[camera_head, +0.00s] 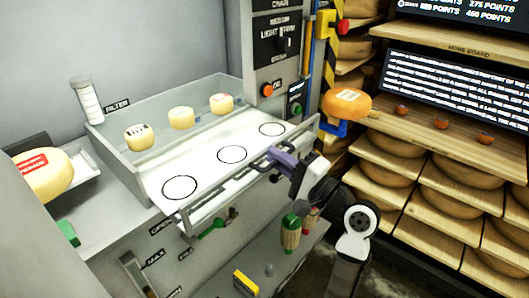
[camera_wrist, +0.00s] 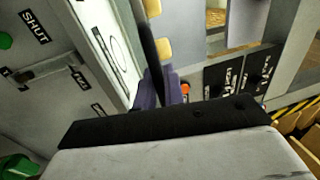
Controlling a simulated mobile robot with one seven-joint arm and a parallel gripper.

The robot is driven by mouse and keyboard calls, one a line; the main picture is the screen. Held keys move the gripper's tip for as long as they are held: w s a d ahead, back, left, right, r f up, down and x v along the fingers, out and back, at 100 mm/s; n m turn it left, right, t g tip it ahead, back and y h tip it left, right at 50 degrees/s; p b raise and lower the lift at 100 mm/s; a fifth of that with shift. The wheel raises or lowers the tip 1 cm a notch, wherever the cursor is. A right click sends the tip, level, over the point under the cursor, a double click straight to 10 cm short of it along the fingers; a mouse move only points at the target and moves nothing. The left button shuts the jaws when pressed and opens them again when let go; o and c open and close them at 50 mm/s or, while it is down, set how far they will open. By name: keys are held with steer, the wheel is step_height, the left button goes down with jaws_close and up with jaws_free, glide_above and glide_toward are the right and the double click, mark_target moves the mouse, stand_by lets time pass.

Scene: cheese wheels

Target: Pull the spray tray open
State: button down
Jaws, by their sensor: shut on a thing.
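The spray tray (camera_head: 205,170) is a white flat tray marked with black circles, all of them empty. It lies in front of a clear-walled bay where several small yellow cheeses (camera_head: 181,118) stand in a row. A rail-like handle (camera_head: 237,187) runs along its front edge. My gripper (camera_head: 274,158), with purple fingers, is shut on this handle right of its middle. In the wrist view the purple fingers (camera_wrist: 160,88) are beside the tray's pale edge (camera_wrist: 118,45); the grip itself is partly hidden there.
A filter cylinder (camera_head: 87,101) and a red-labelled cheese (camera_head: 43,174) are at left. A control panel with an orange button (camera_head: 267,90) stands behind at right. An orange cheese (camera_head: 346,104) and wooden shelves (camera_head: 400,158) of wheels are to the right. Green-handled tools (camera_head: 291,232) hang below my gripper.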

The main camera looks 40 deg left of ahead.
steer(key=r+v, duration=0.1)
steer(key=v, duration=0.8)
steer(key=shift+d+r, duration=0.25)
steer(key=shift+r, duration=0.15)
steer(key=c, duration=1.9)
jaws_free()
steer(key=b+v, duration=0.3)
steer(key=v, duration=1)
steer(key=shift+d, duration=0.4)
steer(key=shift+d, duration=0.1)
